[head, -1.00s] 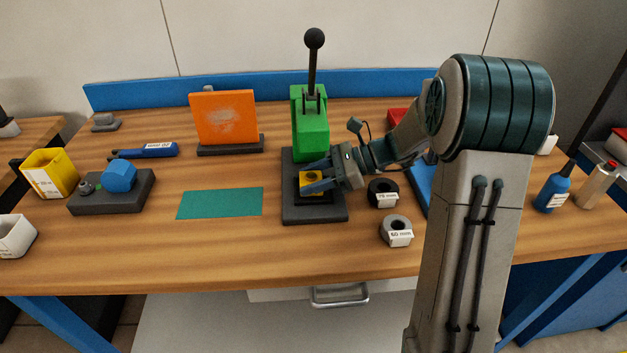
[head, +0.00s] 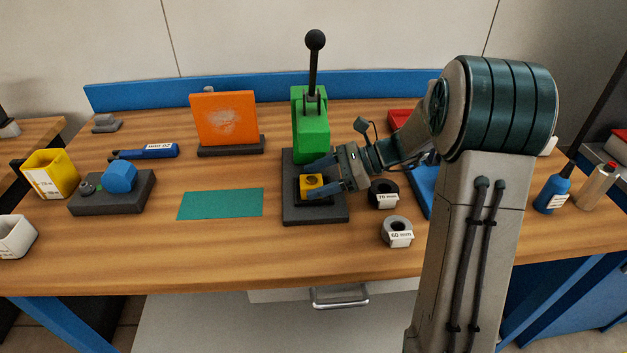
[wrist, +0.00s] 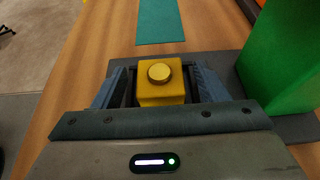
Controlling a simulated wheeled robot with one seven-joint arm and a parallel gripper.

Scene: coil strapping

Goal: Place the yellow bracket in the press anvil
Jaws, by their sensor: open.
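The yellow bracket (head: 311,183) sits in the dark anvil (head: 302,199) on the base of the green press (head: 310,133). In the wrist view the bracket (wrist: 161,84) shows a round, brass-coloured disc on its top and lies between my two fingers. My gripper (head: 322,176) is open around the bracket, with a finger on either side; the wrist view shows a gap beside the bracket on each side. How deep the bracket sits in the anvil is hard to tell. The press lever stands upright.
A green mat (head: 220,204) lies clear to the left. Two labelled rings, a black one (head: 383,194) and a grey one (head: 396,231), stand right of the press base. An orange panel (head: 224,119) stands at the back left. The front of the table is clear.

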